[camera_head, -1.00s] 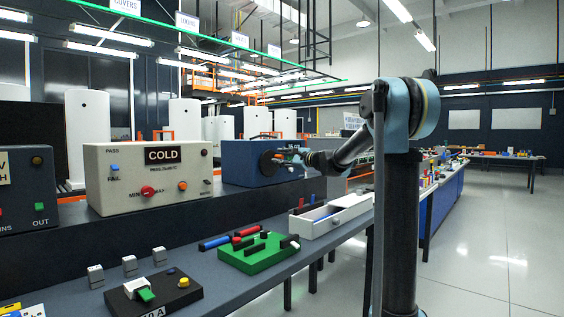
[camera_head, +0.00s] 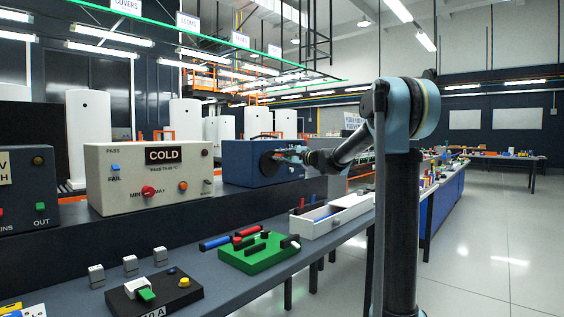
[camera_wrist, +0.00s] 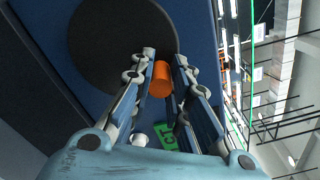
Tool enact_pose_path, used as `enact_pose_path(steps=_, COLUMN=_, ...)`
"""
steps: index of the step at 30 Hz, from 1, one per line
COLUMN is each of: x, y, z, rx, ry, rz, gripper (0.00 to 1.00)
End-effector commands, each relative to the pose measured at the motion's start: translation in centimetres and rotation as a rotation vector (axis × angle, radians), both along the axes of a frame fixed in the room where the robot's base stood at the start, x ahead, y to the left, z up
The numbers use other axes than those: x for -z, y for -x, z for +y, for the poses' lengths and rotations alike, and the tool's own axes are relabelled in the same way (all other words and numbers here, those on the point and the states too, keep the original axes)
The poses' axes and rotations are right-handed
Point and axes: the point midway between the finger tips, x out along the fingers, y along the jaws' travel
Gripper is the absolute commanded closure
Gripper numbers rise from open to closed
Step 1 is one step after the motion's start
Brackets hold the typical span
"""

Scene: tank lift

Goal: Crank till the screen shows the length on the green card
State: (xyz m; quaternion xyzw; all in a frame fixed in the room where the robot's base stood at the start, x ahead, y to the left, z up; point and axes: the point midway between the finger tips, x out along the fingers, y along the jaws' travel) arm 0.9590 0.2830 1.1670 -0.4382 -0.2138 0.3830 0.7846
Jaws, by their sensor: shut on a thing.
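The blue box (camera_head: 238,163) stands on the raised back ledge of the bench, with a dark round crank disc (camera_head: 269,164) on its face. In the wrist view the disc (camera_wrist: 105,45) fills the upper left, and an orange crank handle (camera_wrist: 161,80) stands out from it. My gripper (camera_wrist: 164,66) is shut on the handle, with one finger on each side. In the head view my gripper (camera_head: 292,154) is at the disc's right side. A small green plate with pale characters (camera_wrist: 166,136) shows partly behind my fingers. I cannot read a length or a screen on the blue box.
A cream box marked COLD (camera_head: 150,178) stands left of the blue box. On the bench in front are a white open drawer tray (camera_head: 330,215), a green block with bars (camera_head: 258,254) and a black fixture (camera_head: 153,292). Open floor lies to the right.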

Motion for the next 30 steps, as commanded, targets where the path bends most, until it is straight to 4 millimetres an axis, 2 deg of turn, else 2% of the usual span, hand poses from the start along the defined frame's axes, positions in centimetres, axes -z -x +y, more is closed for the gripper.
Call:
enact_pose_path(steps=6, x=-0.17, y=0.42, z=0.25, rx=-0.002, ry=0.069, rz=-0.087, gripper=1.00)
enact_pose_path(steps=16, x=-0.16, y=0.48, z=0.24, rx=-0.002, ry=0.077, rz=-0.095, gripper=1.00)
enact_pose_path(steps=17, x=-0.15, y=0.47, z=0.24, rx=-0.002, ry=0.077, rz=-0.095, gripper=0.77)
enact_pose_path(steps=19, x=-0.17, y=0.45, z=0.22, rx=-0.001, ry=0.076, rz=-0.095, gripper=0.62)
enact_pose_path(steps=30, x=-0.27, y=0.37, z=0.19, rx=-0.001, ry=0.074, rz=-0.094, gripper=0.62)
